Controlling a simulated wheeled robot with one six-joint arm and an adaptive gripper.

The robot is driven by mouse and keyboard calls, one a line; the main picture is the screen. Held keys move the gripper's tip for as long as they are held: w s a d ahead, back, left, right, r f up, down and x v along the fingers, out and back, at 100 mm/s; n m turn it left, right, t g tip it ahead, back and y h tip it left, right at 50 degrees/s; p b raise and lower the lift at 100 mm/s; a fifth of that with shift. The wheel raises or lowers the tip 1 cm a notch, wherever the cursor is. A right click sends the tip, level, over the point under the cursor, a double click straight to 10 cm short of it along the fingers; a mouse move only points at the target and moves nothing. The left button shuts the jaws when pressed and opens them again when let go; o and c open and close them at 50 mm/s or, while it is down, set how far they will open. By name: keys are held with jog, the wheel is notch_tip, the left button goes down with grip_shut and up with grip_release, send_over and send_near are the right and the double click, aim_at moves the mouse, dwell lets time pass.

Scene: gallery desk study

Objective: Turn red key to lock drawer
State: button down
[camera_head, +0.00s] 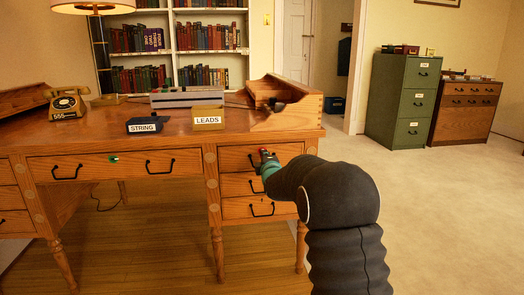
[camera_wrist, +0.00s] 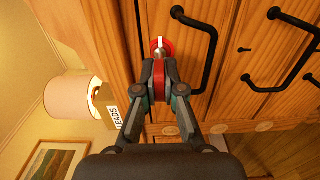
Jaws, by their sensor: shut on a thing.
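The red key (camera_wrist: 159,80) sits at a round red lock plate (camera_wrist: 163,46) on a wooden drawer front, seen in the wrist view. My gripper (camera_wrist: 159,85) is shut on the red key, with one finger on each side of it. A pale metal piece shows at the middle of the lock. In the head view my gripper (camera_head: 266,160) is at the top right drawer (camera_head: 236,161) of the desk, and a bit of red shows at its tip. That drawer looks closed. The key's tip and how far it is turned cannot be made out clearly.
Black drawer handles (camera_wrist: 207,47) stick out close to my gripper's right in the wrist view. The desk top (camera_head: 180,135) holds a STRING box (camera_head: 144,125), a LEADS box (camera_head: 208,118) and a telephone (camera_head: 67,103). A green cabinet (camera_head: 404,100) stands at right. The carpet there is clear.

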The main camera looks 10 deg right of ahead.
jog(key=shift+f+n+b, duration=0.1)
jog(key=shift+n+b, duration=0.2)
jog(key=shift+b, duration=0.1)
jog(key=shift+n+b, duration=0.7)
jog(key=shift+n, duration=0.5)
